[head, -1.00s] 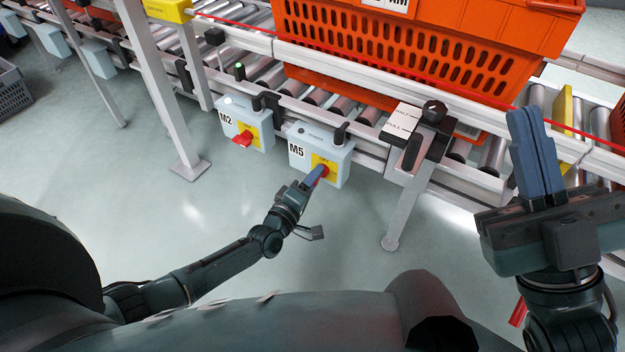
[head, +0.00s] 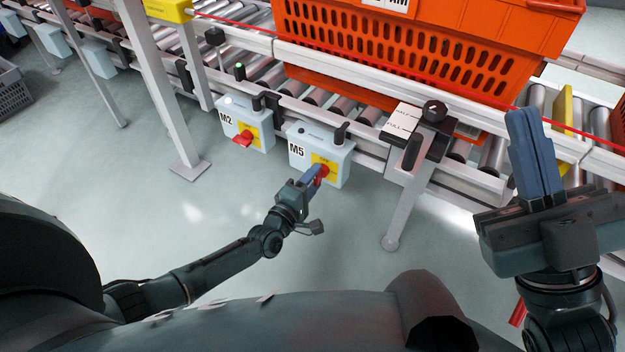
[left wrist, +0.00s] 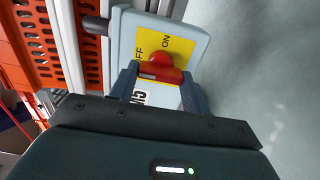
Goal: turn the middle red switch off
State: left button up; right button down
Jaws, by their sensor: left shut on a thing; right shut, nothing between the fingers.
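The M5 switch box (head: 309,150) is pale blue with a yellow plate and a red switch (head: 323,170), the middle of the red parts along the conveyor. My left gripper (head: 316,174) is shut on this red switch and partly hides it. In the left wrist view, the red switch (left wrist: 162,66) sits between the blue fingers, on the yellow plate (left wrist: 152,38) marked OFF and ON. I cannot tell which mark it points to. The M2 box (head: 235,112) with its own red switch (head: 243,138) is to the left. My right gripper (head: 522,115) is shut and empty, raised at the right.
The roller conveyor (head: 340,108) carries an orange tote (head: 420,45) behind the boxes. A black-handled bracket (head: 412,150) stands right of M5, above a grey leg (head: 405,210). A red piece (head: 517,313) shows beside my right arm. The floor in front is clear.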

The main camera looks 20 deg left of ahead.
pick_arm(q)
jog(key=o, duration=1)
jog(key=shift+w, duration=0.1)
jog(key=p+v, duration=0.4)
jog(key=v, duration=0.8)
pick_arm(e)
jog(key=f+m+h, duration=0.1)
jog(key=m+h, duration=0.1)
jog(key=f+m+h, duration=0.1)
jog(key=f+h, duration=0.1)
jog(key=f+m+h, duration=0.1)
jog(key=m, duration=0.1)
jog(key=shift+w+a+f+m+h, duration=0.2)
jog(key=shift+w+f+m+h, duration=0.1)
jog(key=shift+w+f+h, duration=0.1)
jog(key=shift+r, duration=0.1)
